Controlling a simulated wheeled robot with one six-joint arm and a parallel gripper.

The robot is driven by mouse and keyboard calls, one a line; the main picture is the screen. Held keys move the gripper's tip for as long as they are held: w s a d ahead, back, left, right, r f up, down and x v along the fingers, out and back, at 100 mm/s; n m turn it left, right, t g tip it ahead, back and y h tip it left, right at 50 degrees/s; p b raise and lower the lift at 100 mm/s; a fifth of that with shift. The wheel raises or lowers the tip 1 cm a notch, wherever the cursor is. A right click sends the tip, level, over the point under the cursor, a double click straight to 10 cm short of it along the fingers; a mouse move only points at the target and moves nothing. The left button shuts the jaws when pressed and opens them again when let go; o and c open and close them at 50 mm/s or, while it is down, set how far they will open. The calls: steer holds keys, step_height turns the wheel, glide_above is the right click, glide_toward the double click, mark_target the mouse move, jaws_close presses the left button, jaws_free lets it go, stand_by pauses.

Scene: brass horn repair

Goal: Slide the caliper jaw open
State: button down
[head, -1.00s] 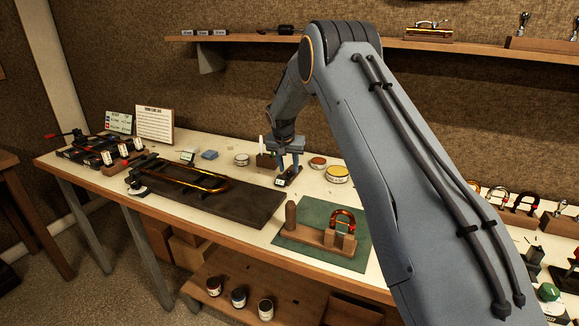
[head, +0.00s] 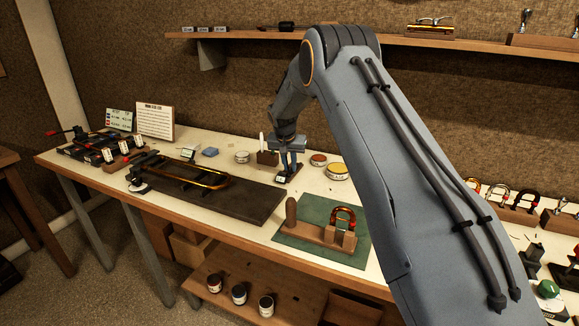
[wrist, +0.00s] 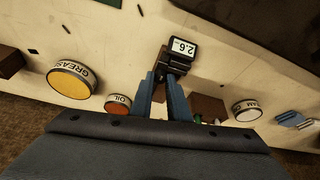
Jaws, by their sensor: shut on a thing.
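The caliper is a small dark tool with a lit white readout on the bench; in the head view its display end (head: 282,179) shows just below my gripper (head: 290,168). In the wrist view the caliper (wrist: 184,48) is at the top centre, its readout showing small digits that look like 2.6 or, turned over, 9.2. My gripper (wrist: 164,85) has its two blue-grey fingers reaching to the caliper's dark body, shut on it. The fingers and the low resolution hide the jaws, so the jaw gap cannot be read.
A grease tin (wrist: 70,79) and an oil tin (wrist: 118,105) stand to one side, and a white-lidded tin (wrist: 247,111) to the other. A wooden block (head: 267,158) is close beside my gripper.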

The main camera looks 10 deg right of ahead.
steer(key=w+d+b, duration=0.1)
steer(key=w+b, duration=0.1)
steer(key=shift+w+d+f+b, duration=0.15)
steer(key=shift+w+d+b, duration=0.05)
steer(key=shift+d+b, duration=0.15)
steer(key=shift+w+d+b, duration=0.3)
steer(key=shift+w+b, duration=0.1)
steer(key=shift+r, duration=0.2)
steer(key=c, duration=1.7)
jaws_free()
steer(key=shift+r, duration=0.1)
steer(key=b+v, duration=0.2)
steer(key=v, duration=0.5)
steer(key=shift+s+a+r, duration=0.1)
steer(key=shift+s+r, duration=0.1)
steer(key=shift+r, duration=0.05)
